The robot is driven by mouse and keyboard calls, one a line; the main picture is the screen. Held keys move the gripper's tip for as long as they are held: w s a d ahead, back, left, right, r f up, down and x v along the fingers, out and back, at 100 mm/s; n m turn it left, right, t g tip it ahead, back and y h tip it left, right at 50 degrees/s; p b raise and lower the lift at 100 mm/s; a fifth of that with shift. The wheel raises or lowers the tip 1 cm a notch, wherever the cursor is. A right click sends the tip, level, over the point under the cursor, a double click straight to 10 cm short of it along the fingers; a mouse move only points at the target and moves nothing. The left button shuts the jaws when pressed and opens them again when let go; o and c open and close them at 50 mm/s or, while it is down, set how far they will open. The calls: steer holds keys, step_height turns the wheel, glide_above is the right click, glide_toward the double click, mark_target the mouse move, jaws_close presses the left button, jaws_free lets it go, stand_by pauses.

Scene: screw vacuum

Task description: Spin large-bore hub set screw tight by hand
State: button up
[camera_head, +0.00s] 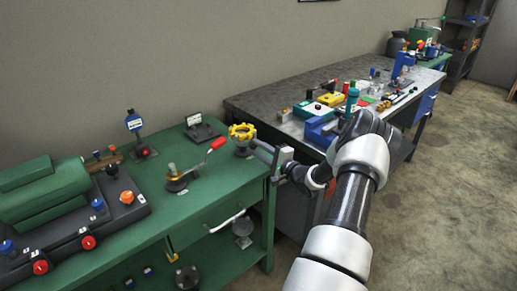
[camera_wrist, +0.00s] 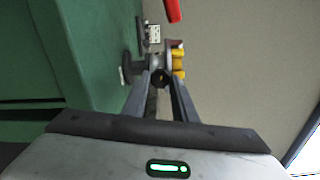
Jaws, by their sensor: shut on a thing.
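A yellow lobed handwheel (camera_head: 241,131) stands on a dark hub at the right end of the green bench. In the wrist view its yellow lobes (camera_wrist: 178,62) show edge-on, just beyond my fingertips, with the grey hub (camera_wrist: 156,60) beside them. My gripper (camera_head: 262,149) reaches the hub from the right. In the wrist view my gripper (camera_wrist: 161,82) has its two fingers drawn together on a small dark part at the hub, which I take for the set screw (camera_wrist: 161,77). The fingertips hide most of it.
A red-handled lever valve (camera_head: 178,178) stands left of the handwheel, with a small labelled stand (camera_head: 200,130) behind. A green motor (camera_head: 42,192) fills the bench's left end. A grey workbench (camera_head: 262,103) with many tools lies behind my arm. The floor at right is clear.

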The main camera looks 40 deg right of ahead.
steer(key=shift+m, duration=0.4)
steer(key=o, duration=1)
steer(key=shift+o, duration=0.2)
steer(key=s+d+p, duration=0.1)
steer(key=s, duration=1.6)
steer(key=shift+s+d, duration=0.2)
